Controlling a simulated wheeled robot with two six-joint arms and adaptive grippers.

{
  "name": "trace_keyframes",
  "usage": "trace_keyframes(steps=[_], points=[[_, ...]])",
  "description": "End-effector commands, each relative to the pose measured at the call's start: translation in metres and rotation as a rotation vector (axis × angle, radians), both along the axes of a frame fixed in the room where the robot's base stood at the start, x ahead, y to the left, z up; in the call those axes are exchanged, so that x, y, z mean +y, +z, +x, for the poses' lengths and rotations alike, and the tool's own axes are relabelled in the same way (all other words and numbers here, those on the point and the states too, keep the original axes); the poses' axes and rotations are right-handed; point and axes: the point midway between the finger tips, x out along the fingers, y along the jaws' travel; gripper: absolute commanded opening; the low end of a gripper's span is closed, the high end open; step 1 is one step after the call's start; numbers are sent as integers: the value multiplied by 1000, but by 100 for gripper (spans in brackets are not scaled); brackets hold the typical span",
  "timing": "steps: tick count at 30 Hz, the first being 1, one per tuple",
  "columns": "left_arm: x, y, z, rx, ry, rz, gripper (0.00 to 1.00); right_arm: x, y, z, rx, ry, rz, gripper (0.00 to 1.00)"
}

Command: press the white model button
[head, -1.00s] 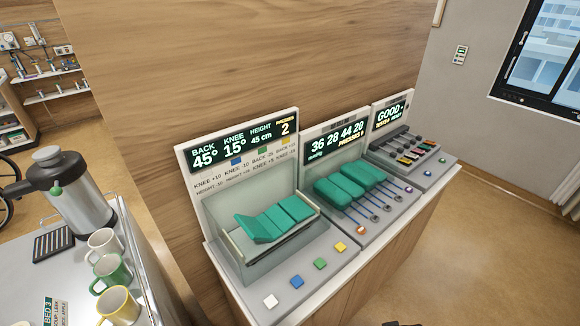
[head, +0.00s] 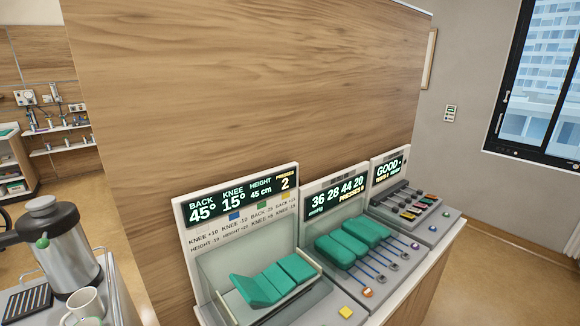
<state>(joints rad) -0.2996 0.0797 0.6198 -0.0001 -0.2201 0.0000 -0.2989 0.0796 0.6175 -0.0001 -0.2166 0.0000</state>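The bed model panel (head: 183,212) stands at the lower middle of the head view. Its display (head: 240,195) reads back 45°, knee 15°, height 45 cm and presses 2. A green bed model (head: 275,280) with a raised back section sits in it. A yellow button (head: 345,312) shows at the bottom edge. The white button is not in view; the front of the panel is cut off by the bottom edge. Neither of my grippers is in view.
To the right stand a panel with green cushions (head: 340,248) and a panel with small coloured sliders (head: 410,205). A wooden wall (head: 250,90) rises behind. At left, a metal trolley holds a steel flask (head: 70,255) and a white mug (head: 86,303). Floor is clear at right.

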Motion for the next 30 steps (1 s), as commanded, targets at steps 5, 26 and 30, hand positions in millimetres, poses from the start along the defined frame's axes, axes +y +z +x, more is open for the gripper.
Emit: trace_keyframes(steps=[5,26,30], points=[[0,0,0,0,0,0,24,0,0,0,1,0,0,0],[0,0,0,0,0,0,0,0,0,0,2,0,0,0],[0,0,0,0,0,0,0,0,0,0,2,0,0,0]])
